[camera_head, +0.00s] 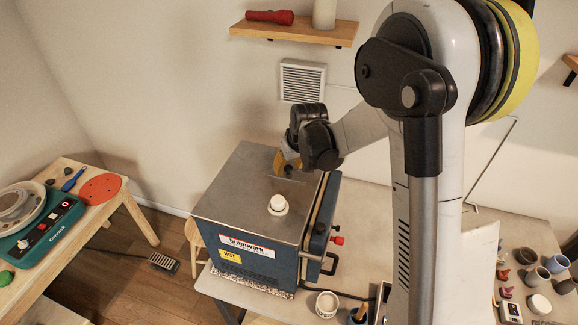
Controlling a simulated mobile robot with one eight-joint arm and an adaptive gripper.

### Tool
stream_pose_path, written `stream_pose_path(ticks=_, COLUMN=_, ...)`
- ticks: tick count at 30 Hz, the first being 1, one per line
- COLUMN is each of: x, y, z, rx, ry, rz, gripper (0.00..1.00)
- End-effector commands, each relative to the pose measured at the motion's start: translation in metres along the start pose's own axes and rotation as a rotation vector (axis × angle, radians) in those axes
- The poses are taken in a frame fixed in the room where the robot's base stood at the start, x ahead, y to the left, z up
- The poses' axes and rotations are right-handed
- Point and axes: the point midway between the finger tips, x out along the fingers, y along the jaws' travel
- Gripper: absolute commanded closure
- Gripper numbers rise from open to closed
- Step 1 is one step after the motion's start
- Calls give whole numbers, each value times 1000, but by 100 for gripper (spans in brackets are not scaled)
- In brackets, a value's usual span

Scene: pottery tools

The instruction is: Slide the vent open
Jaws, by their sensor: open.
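A blue kiln (238,265) with a flat grey metal top (238,190) stands below my arm. A white round knob or plug (278,203) sits on the top near its front right. My gripper (284,166) is open over the back right of the top, behind the white knob. Yellow and dark parts show at its tip, by a small dark spot on the top. I cannot tell whether it touches anything, as the wrist hides much of that area. A white louvred vent (303,81) is on the wall behind; which part slides is not clear.
A shelf (293,31) with a red torch hangs above. The table right of the kiln holds a white cup (327,304) and several pots (557,264). A pottery wheel (40,230) stands on the left table. A red knob (337,240) protrudes from the kiln's right side.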

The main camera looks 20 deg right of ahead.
Motion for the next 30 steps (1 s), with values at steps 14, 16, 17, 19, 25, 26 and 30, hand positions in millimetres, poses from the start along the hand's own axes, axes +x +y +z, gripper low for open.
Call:
stream_pose_path(ticks=14, x=0, y=0, z=0, rx=0, ry=0, rz=0, gripper=100)
stream_pose_path(ticks=16, x=0, y=0, z=0, rx=0, ry=0, rz=0, gripper=100)
stream_pose_path(ticks=17, x=0, y=0, z=0, rx=0, ry=0, rz=0, gripper=100)
stream_pose_path(ticks=19, x=0, y=0, z=0, rx=0, ry=0, rz=0, gripper=100)
stream_pose_path(ticks=25, x=-3, y=13, z=12, rx=3, ry=0, rz=1, gripper=100)
stream_pose_path(ticks=26, x=-4, y=17, z=15, rx=4, ry=0, rz=1, gripper=100)
stream_pose_path(ticks=30, x=-10, y=32, z=30, rx=2, ry=-1, rz=1, gripper=100)
